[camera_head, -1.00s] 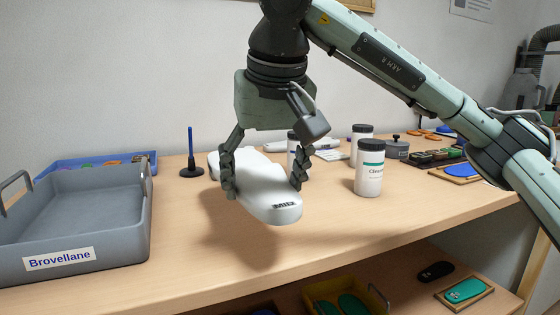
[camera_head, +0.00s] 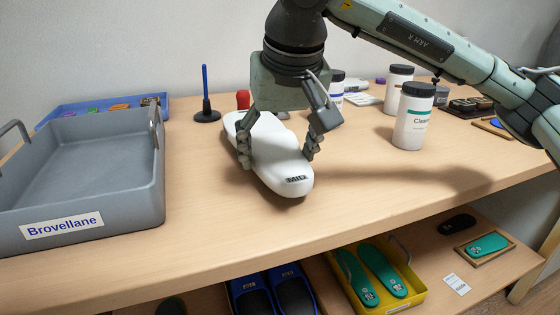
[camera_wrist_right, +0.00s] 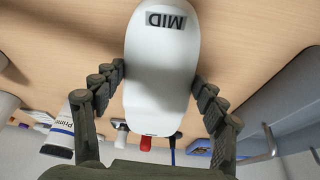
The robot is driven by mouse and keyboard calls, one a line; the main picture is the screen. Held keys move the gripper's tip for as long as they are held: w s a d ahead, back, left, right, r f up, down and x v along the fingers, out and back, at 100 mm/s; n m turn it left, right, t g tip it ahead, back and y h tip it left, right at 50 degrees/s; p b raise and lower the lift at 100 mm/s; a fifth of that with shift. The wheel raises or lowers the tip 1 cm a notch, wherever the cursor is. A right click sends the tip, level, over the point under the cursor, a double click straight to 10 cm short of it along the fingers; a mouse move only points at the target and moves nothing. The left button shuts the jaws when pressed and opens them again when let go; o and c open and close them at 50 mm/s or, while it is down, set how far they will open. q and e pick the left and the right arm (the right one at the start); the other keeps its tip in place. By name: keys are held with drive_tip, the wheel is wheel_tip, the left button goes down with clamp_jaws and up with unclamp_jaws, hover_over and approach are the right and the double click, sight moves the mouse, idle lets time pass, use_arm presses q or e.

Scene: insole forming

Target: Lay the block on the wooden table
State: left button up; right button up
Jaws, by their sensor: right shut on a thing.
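The block (camera_head: 283,165) is a white, foot-shaped form with a dark "MID" label at its near end. In the head view it lies flat, low over the wooden table (camera_head: 350,200); I cannot tell whether it fully touches the top. My right gripper (camera_head: 278,150) is shut on the block from above, one finger on each side. The right wrist view shows the block (camera_wrist_right: 160,70) between the two fingers (camera_wrist_right: 160,85), with its label clear. My left gripper is not in view.
A grey tray labelled Brovellane (camera_head: 80,185) stands at the left. A white bottle with a black lid (camera_head: 413,125) stands right of the block. A blue-handled stand (camera_head: 206,100) is behind. The shelf below holds a yellow tray (camera_head: 410,295) with green insoles. The table's front right is clear.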

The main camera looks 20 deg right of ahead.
wheel_tip(320, 180, down, 2)
drive_tip(key=shift+f, duration=0.1)
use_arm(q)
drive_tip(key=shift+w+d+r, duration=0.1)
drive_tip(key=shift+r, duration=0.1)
use_arm(e)
drive_tip(key=o, duration=1.6)
drive_tip(key=v, duration=1.1)
drive_tip(key=shift+p, duration=0.35)
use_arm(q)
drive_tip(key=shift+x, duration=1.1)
use_arm(e)
drive_tip(key=shift+s+r, duration=0.15)
drive_tip(key=shift+r, duration=0.4)
